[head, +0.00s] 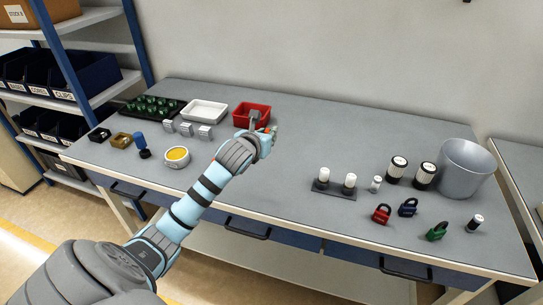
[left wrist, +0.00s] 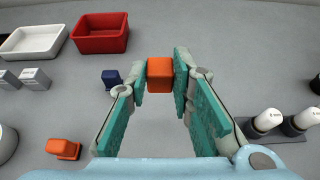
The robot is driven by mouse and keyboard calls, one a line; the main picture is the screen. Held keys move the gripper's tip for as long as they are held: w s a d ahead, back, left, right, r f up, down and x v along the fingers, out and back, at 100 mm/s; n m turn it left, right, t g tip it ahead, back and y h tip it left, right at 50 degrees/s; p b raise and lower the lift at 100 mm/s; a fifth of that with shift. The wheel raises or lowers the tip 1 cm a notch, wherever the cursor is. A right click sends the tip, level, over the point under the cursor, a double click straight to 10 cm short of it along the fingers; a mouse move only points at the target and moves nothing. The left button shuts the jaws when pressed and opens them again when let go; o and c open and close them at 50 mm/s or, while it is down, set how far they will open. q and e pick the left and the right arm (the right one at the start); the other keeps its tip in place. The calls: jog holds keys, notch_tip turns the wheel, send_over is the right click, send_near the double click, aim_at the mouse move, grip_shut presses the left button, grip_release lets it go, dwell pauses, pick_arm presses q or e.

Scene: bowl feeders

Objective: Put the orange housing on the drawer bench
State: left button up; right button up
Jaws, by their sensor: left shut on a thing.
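My left gripper (head: 266,133) is over the middle of the grey drawer bench (head: 270,185), which has blue drawers along its front. In the left wrist view, its teal-padded fingers (left wrist: 160,78) are shut on an orange housing (left wrist: 159,75), held at the tips. In the head view only a small orange part shows at the fingers. The gap between the housing and the bench top is hard to judge. A second orange piece (left wrist: 63,148) lies on the bench to the left in the wrist view; my arm hides it in the head view. My right gripper is not in view.
A red bin (head: 251,117) and a white bin (head: 205,113) stand behind the gripper. A dark blue piece (left wrist: 112,78) lies near the left finger. White-capped parts (head: 349,182), padlocks (head: 382,213) and a grey bucket (head: 465,168) are at right. The bench's middle is bare.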

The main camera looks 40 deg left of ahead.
aim_at(267, 177)
pick_arm(q)
notch_tip(267, 177, down, 14)
jog(key=b, duration=0.3)
jog(key=shift+r, duration=0.25)
jog(key=shift+f, duration=0.3)
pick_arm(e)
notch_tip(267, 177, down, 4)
pick_arm(q)
jog(key=shift+f, duration=0.15)
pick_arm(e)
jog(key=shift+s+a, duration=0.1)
pick_arm(q)
jog(key=o, duration=0.8)
jog(key=shift+o, duration=0.2)
jog(key=shift+r, duration=0.25)
jog(key=p+v, duration=0.3)
jog(key=v, duration=0.9)
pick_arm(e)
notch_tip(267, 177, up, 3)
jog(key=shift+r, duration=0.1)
